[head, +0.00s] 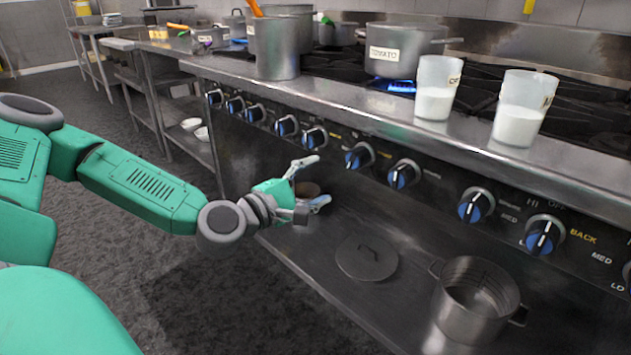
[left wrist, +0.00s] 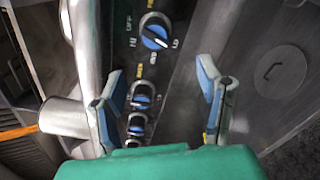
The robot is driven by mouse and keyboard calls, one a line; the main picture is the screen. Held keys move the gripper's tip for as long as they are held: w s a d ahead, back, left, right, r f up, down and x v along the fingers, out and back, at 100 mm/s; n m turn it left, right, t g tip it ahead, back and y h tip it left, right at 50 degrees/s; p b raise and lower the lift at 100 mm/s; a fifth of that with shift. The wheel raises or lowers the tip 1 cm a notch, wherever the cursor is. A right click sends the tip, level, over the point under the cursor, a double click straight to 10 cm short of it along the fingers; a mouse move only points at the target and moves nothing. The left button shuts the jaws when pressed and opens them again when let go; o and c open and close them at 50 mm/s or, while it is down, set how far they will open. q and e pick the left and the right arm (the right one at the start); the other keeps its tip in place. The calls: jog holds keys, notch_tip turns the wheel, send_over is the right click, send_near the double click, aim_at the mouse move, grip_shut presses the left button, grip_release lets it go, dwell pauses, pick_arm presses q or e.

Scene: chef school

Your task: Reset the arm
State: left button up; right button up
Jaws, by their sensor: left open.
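My left arm (head: 140,185) reaches in from the left in the head view. Its gripper (head: 318,182) is open in front of the stove's knob panel, above the lower shelf. In the left wrist view the two blue-padded fingers (left wrist: 163,108) stand wide apart with nothing held between them. Stove knobs show between and beyond the fingers, the nearest large one being a blue-faced knob (left wrist: 154,38). My right gripper is in neither view.
On the stove stand a tall pot (head: 276,48), a pot labelled TOMATO (head: 392,52) and two cups of white contents, left (head: 434,103) and right (head: 518,126). The lower shelf holds a dark lid (head: 367,258) and an open pot (head: 476,300). Floor (head: 230,300) is clear.

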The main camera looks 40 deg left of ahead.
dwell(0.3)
pick_arm(q)
jog(key=s+d+f+m+g+h+p, duration=0.2)
jog(key=s+d+f+m+g+p, duration=0.15)
jog(key=d+f+m, duration=0.2)
jog(key=s+d+f+m+g+h+p, duration=0.1)
jog(key=s+d+f+m+g+p, duration=0.1)
jog(key=s+d+f+m+g, duration=0.4)
jog(key=s+f+m+g+y+p, duration=0.2)
jog(key=s+f+m+g, duration=0.2)
jog(key=s, duration=0.4)
jog(key=s+a+f+m+g+y+p, duration=0.1)
jog(key=s+f+m+g+y+p, duration=0.1)
jog(key=s+m, duration=0.5)
notch_tip(320, 180, down, 2)
jog(key=shift+s+f+g+y+p, duration=0.1)
jog(key=shift+s+g+y+p, duration=0.2)
jog(key=shift+s+g+p, duration=0.75)
